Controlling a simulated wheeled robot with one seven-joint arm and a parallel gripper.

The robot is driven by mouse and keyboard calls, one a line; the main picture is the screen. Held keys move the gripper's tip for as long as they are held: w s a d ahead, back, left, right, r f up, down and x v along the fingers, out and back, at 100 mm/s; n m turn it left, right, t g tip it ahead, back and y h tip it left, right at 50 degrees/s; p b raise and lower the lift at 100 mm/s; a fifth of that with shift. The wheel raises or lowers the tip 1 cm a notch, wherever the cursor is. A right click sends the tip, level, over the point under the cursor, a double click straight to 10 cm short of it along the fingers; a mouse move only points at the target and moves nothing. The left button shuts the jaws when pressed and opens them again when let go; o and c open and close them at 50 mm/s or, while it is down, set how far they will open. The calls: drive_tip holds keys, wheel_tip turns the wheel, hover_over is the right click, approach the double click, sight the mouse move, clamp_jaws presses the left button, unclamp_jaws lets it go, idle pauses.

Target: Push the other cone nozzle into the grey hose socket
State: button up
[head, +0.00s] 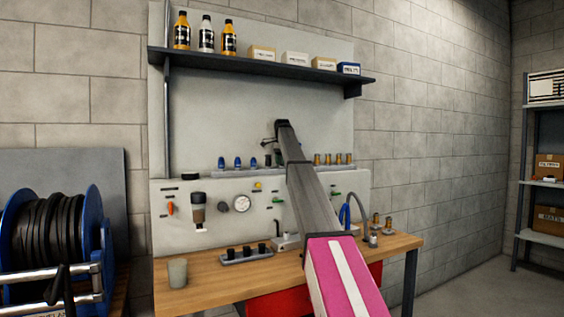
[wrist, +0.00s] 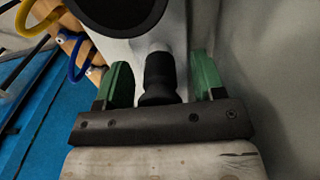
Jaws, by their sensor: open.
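My gripper (head: 274,150) is at the tool rail (head: 215,171) on the back panel. In the wrist view, its two green fingers (wrist: 160,80) stand apart on either side of a black, stepped nozzle-like piece (wrist: 158,75). A gap shows on both sides of the piece. Part of my arm hides the middle of the rail. Blue cone-shaped pieces (head: 237,162) stand on the rail to the left, and brass-coloured ones (head: 334,159) to the right.
The wooden bench (head: 205,275) holds a grey cup (head: 177,272) and a tray of black cylinders (head: 246,256). A shelf (head: 260,65) with bottles and boxes hangs above. A blue hose reel (head: 50,240) stands at the left.

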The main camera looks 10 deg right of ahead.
idle(0.4)
clamp_jaws()
drive_tip(key=shift+r, duration=0.1)
drive_tip(key=shift+r, duration=2.85)
